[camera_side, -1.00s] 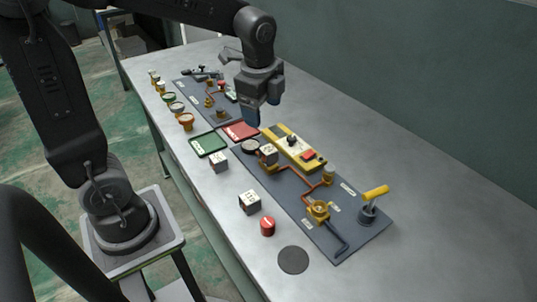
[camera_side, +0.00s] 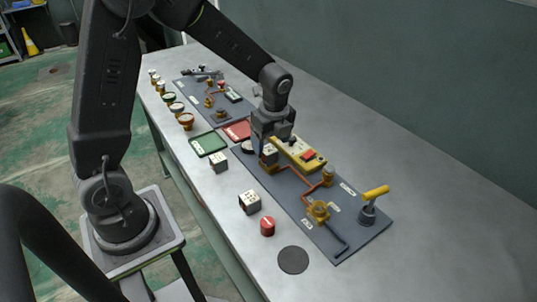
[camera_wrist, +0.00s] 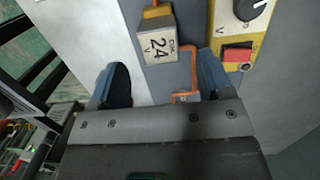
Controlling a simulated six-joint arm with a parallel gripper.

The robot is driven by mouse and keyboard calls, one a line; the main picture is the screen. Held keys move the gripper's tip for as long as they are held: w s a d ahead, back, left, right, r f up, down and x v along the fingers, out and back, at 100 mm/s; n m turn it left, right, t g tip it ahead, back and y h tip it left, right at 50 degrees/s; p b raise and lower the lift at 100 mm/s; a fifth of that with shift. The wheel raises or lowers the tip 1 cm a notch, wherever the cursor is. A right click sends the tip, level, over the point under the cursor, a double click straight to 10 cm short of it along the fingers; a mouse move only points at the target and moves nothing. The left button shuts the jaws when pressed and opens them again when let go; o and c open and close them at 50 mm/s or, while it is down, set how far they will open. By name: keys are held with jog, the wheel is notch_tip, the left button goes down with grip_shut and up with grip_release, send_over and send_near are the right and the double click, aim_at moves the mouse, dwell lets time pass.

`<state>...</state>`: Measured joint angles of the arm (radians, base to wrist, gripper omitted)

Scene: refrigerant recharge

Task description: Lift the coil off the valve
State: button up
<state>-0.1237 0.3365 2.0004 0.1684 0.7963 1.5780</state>
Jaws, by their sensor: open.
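The coil (camera_wrist: 158,46), a pale block marked "COIL 24 V", shows upright in the wrist view, with an orange-brass fitting (camera_wrist: 157,13) at its upper edge. In the side view the coil (camera_side: 269,155) sits on the dark panel, partly hidden by my gripper (camera_side: 266,146). My gripper's blue fingers are open, and they also show in the wrist view (camera_wrist: 162,80), one on each side of the coil's lower end. I cannot tell whether they touch it. The valve beneath the coil is mostly hidden.
A yellow box (camera_side: 297,153) with a knob and red button stands close right of the coil. A green tray (camera_side: 208,144) and a red tray (camera_side: 238,132) lie left. Two loose pale blocks (camera_side: 219,163) (camera_side: 250,202) and a red cap (camera_side: 267,227) stand on the bench in front.

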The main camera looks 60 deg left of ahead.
aim_at(269, 149)
jog(key=f, duration=0.2)
jog(key=a+f, duration=0.1)
jog(key=f, duration=0.2)
jog(key=shift+c, duration=0.3)
jog(key=c, duration=0.9)
